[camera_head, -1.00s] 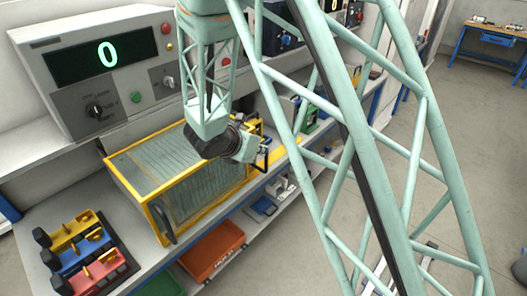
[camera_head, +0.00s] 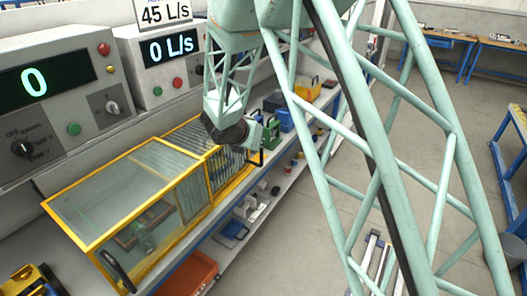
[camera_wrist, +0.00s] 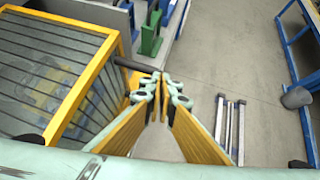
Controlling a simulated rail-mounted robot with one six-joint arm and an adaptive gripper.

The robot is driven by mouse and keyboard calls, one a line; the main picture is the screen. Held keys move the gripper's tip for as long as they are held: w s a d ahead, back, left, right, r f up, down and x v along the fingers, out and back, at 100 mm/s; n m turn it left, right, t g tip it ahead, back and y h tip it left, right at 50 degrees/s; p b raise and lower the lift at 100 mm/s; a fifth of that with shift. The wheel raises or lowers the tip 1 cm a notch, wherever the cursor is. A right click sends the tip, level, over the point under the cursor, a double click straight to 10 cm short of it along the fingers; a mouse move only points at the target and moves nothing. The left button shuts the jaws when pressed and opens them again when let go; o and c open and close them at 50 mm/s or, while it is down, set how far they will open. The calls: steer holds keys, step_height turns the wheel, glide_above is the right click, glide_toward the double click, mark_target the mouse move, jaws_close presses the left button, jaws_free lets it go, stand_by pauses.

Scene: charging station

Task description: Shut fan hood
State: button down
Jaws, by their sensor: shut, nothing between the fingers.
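The fan hood is a yellow-framed box on the bench. Its clear section (camera_head: 100,205) is at the left, with a black handle (camera_head: 117,272) on its front and a brown device (camera_head: 140,230) inside. A slatted section (camera_head: 200,150) adjoins it on the right. In the wrist view the slatted section (camera_wrist: 50,65) fills the left, and a black handle bar (camera_wrist: 136,66) sticks out from its yellow frame. My gripper (camera_wrist: 163,78) is shut and empty, its tips at the end of this bar. I cannot tell whether they touch. In the head view my wrist hides the hood's far end.
Instrument boxes with displays (camera_head: 35,83) stand behind the hood. Yellow terminals (camera_head: 35,282) are at its left, and a red tray (camera_head: 190,272) sits on the shelf below. Green and blue blocks (camera_wrist: 152,35) stand beyond the hood. The floor on the right is mostly clear.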

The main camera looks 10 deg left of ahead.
steer(key=w+d, duration=0.3)
steer(key=w, duration=0.6)
steer(key=shift+w+d, duration=0.4)
steer(key=shift+s+f, duration=0.1)
steer(key=s+f+v, duration=0.2)
steer(key=v, duration=1)
steer(key=shift+s+a+b, duration=0.15)
steer(key=shift+a+b, duration=0.05)
steer(key=shift+b, duration=0.15)
steer(key=shift+r, duration=0.1)
